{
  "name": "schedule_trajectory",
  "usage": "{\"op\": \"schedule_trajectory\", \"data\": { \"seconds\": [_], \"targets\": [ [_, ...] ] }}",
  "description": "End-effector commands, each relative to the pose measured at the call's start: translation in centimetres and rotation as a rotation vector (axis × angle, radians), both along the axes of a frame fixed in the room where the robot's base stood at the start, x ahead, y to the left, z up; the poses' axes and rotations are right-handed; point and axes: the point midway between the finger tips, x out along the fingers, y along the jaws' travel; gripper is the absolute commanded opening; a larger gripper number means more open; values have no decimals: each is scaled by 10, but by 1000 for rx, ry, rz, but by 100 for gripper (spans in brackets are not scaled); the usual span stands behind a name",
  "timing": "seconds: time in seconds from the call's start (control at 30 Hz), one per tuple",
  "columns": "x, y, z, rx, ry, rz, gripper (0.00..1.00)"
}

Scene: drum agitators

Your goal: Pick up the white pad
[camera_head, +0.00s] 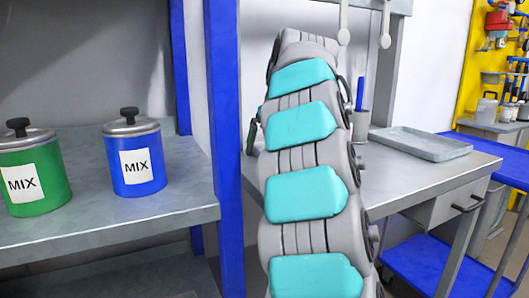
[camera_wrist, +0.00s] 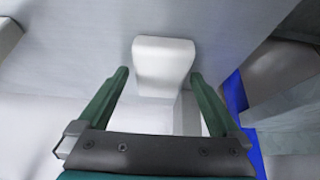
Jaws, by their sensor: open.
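The white pad (camera_wrist: 165,55) is a pale block with rounded corners in the upper middle of the wrist view, against a grey surface. My gripper (camera_wrist: 159,76) is open, with one dark green finger on each side of the pad's lower part in the picture. Gaps show between the fingers and the pad, and I cannot tell how far the tips are from it in depth. In the head view my arm covers the middle, and I cannot make out the pad there.
A grey workbench (camera_head: 400,186) with a shallow tray (camera_head: 420,143) stands behind my arm. A blue post (camera_head: 225,150) rises close on the left. Green (camera_head: 32,170) and blue (camera_head: 135,160) MIX drums stand on the left shelf. A blue cart (camera_head: 425,265) is at right.

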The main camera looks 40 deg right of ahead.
Motion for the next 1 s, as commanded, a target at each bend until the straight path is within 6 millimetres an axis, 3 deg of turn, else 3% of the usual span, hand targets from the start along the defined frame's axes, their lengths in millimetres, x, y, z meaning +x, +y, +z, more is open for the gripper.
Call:
{"op": "schedule_trajectory", "data": {
  "seconds": [0.17,0.87,1.0],
  "targets": [
    [0,0,-3,0,0,1,100],
    [0,0,-2,0,0,0,21],
    [0,0,-2,0,0,0,21]
  ]
}}
